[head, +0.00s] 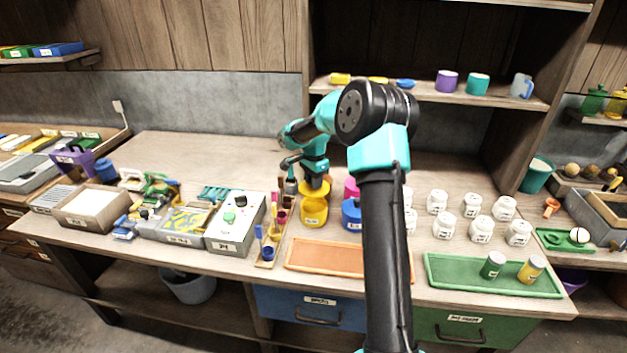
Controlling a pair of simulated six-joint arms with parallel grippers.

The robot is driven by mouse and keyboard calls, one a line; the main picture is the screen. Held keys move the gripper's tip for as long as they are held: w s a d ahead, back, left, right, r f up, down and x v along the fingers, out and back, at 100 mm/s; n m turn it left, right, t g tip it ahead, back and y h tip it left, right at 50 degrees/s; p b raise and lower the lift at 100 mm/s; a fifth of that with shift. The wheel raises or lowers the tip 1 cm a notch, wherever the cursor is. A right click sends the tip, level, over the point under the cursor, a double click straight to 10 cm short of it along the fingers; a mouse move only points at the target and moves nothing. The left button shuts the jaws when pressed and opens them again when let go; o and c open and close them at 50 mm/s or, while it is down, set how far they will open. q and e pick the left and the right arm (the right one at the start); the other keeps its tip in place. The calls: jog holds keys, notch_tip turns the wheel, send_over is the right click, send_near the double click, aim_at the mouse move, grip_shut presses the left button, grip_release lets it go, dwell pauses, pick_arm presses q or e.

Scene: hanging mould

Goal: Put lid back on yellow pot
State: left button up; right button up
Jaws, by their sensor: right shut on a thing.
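The yellow pot (314,211) stands upright on the bench, just left of the middle. My right gripper (316,180) points down right over the pot and is shut on a small brownish-yellow lid (318,189). The lid is at the pot's mouth; whether it touches the rim or hovers just above it I cannot tell. The fingertips are small and partly hidden by the wrist. My left gripper is not in view.
An orange tray (325,257) lies in front. A wooden rack with coloured cups (267,252) is on the left. White jars (472,205) stand farther right.

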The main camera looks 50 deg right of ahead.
jog(key=shift+f, duration=3)
jog(key=shift+f, duration=0.15)
jog(key=o, duration=1.5)
jog(key=shift+r, duration=3.55)
jog(key=shift+c, duration=0.6)
